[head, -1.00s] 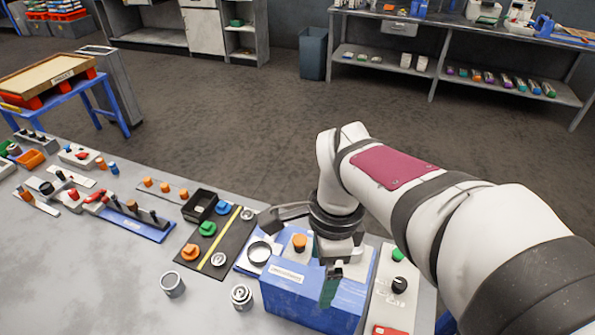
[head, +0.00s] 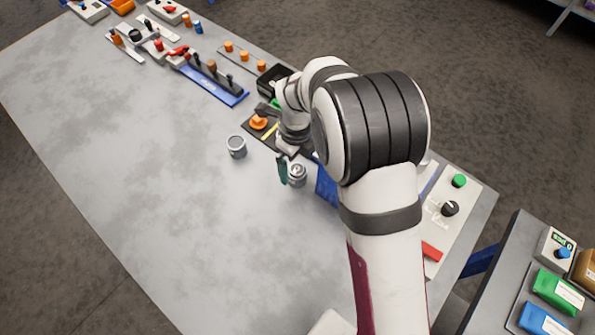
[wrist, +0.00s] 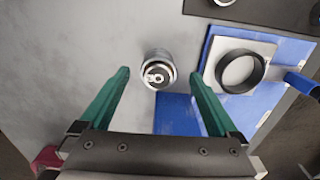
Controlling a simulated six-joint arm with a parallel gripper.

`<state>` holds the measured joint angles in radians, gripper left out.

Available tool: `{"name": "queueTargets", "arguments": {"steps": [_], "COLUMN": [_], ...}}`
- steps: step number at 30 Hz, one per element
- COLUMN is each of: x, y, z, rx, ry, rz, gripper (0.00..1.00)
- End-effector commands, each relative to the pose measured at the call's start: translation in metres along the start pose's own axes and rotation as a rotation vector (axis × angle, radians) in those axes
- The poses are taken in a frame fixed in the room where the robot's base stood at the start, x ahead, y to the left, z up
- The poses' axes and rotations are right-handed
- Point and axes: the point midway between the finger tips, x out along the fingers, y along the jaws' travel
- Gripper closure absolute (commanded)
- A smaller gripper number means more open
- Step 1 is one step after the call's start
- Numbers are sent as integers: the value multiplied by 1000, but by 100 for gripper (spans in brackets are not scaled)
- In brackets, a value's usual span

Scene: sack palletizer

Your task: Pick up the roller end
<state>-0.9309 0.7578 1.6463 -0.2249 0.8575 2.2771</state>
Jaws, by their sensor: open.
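The roller end appears to be the short grey metal cylinder (wrist: 157,70) with a dark centre and pale markings on its top. It stands upright on the table, and in the head view (head: 297,177) it is beside the blue box. My gripper (wrist: 160,80) is open, with its two green fingers apart. In the wrist view the cylinder shows between the fingertips, near their far ends. I cannot tell whether the fingers are still above it or level with it. In the head view my gripper (head: 284,170) is right next to the cylinder.
The blue box (wrist: 176,115) is close by, with a black ring (wrist: 240,72) on a pale plate. A dark board with an orange knob (head: 258,122) lies behind. The table's left and front are clear.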

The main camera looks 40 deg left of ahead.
Motion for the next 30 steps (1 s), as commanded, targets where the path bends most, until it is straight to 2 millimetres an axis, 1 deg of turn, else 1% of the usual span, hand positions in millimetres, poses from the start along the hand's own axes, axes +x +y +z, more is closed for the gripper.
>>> {"name": "queueTargets", "arguments": {"steps": [1,3,5,7,12,14,15,17,18,20,21,23,24,28,29,30], "x": [11,24,32,35,35,35,35,35,35,35,35,35,35,35,35,35], "y": [2,3,3,2,2,2,2,2,2,2,2,2,2,2,2,2], "z": [-2,-2,-2,-2,-2,-2,-2,-2,-2,-2,-2,-2,-2,-2,-2,-2], "rx": [-2,1,0,0,-1,-1,-1,-1,-1,-1,-1,-1,-1,-1,-1,-1], "ry": [4,3,2,0,-1,-1,-1,-1,-1,-1,-1,-1,-1,-1,-1,-1], "rz": [3,3,2,1,0,0,1,1,1,1,1,1,1,1,1,1], "gripper": [4,4,4,4,4,13,20,31,38,49,56,67,74,97,100,100]}}
